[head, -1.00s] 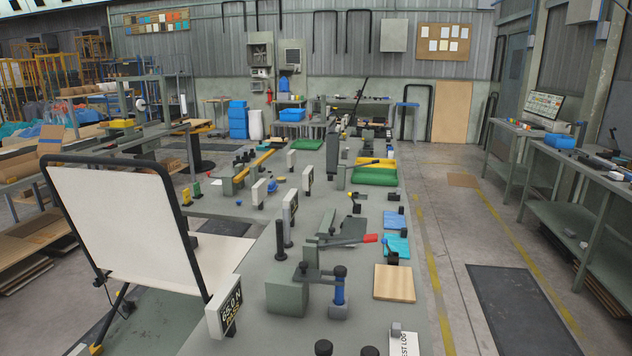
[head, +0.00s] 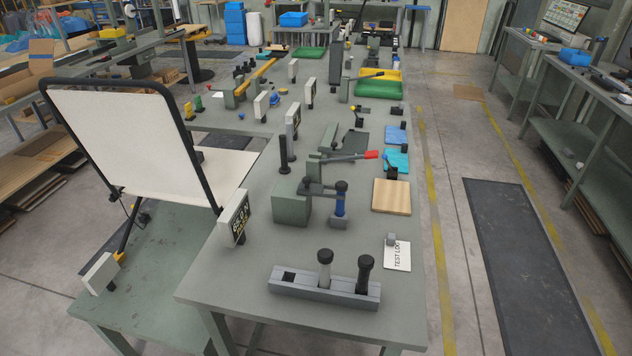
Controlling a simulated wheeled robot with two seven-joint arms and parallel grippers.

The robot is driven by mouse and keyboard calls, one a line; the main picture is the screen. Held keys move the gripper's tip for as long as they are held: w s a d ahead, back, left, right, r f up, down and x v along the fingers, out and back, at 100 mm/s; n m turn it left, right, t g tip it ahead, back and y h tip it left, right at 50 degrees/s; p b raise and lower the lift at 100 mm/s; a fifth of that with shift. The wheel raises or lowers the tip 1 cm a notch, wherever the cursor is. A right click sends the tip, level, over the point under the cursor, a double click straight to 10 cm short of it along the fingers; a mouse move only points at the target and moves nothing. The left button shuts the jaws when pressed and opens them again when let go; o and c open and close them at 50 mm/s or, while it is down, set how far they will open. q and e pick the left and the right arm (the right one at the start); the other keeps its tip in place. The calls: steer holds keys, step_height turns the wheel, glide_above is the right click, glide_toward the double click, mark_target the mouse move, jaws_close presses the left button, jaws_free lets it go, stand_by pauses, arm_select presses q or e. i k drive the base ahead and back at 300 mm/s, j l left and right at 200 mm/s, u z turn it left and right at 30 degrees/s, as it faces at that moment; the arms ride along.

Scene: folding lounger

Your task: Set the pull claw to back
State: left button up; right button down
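The folding lounger (head: 128,140), a cream panel in a black tube frame, stands tilted up at the left in the head view. I cannot tell for sure which part is the pull claw. A dark bracket with a blue upright cylinder (head: 340,203) extends from a grey block (head: 291,205) on the bench. A grey slotted holder (head: 300,290) at the front has two black-topped pegs standing in it and one empty square slot at its left. Neither of my grippers is in view.
A display panel (head: 233,222) stands beside the lounger. A red-tipped lever (head: 345,157), wooden board (head: 391,197) and test log sheet (head: 397,257) are on the bench (head: 235,283). The aisle (head: 445,260) to the right is open, with a dark mat (head: 525,260).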

mark_target(305, 187)
steer(key=i+j+z, duration=0.15)
steer(key=z, duration=0.3)
steer(key=j+z, duration=0.4)
steer(key=i, duration=0.05)
